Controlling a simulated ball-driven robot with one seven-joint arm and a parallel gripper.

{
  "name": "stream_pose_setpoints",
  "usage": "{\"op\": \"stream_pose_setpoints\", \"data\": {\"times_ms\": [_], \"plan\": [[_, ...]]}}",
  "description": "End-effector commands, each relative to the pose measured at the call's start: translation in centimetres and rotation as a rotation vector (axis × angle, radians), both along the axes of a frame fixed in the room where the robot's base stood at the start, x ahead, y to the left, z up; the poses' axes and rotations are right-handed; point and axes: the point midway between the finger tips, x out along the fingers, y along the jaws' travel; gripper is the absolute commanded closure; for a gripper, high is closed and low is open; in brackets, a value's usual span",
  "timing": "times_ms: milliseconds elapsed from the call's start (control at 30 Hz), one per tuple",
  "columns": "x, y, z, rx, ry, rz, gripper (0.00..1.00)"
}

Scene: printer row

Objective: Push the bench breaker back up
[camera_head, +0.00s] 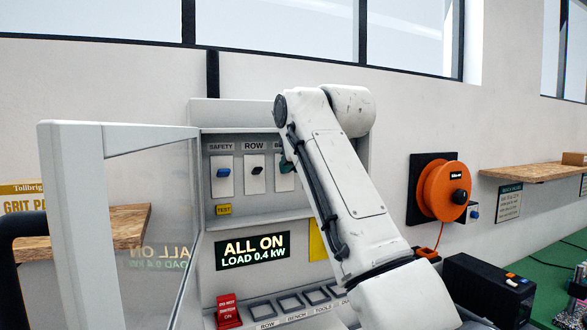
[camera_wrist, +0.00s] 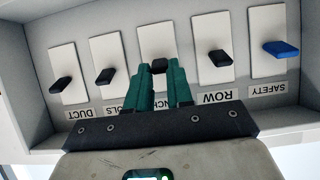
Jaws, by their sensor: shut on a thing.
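The bench breaker is a white plate with a small black lever (camera_wrist: 159,66). In the wrist view, which is upside down, it is the middle one of the row, its label partly hidden behind my fingers. My gripper (camera_wrist: 161,74) has its green fingers on either side of that lever, shut on it. In the head view the bench breaker's plate (camera_head: 285,182) shows only in part beside my arm, and my gripper (camera_head: 288,165) is at its upper end.
The row breaker (camera_head: 255,175) and the blue-levered safety breaker (camera_head: 222,176) are to the left. The tools breaker (camera_wrist: 105,76) and duct breaker (camera_wrist: 61,86) are on the other side. The open clear cabinet door (camera_head: 75,225) stands at left. A red "do not switch on" tag (camera_head: 228,312) is below.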

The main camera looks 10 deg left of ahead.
Motion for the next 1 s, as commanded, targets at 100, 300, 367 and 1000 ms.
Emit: {"op": "stream_pose_setpoints", "data": {"times_ms": [100,300,367,1000], "plan": [[0.08,0.07,0.39,-0.02,0.029,-0.001,1.0],[0.21,0.13,0.52,-0.045,0.065,-0.001,1.0],[0.24,0.14,0.55,-0.049,0.073,-0.001,1.0],[0.3,0.17,0.59,-0.059,0.086,-0.001,0.76]]}}
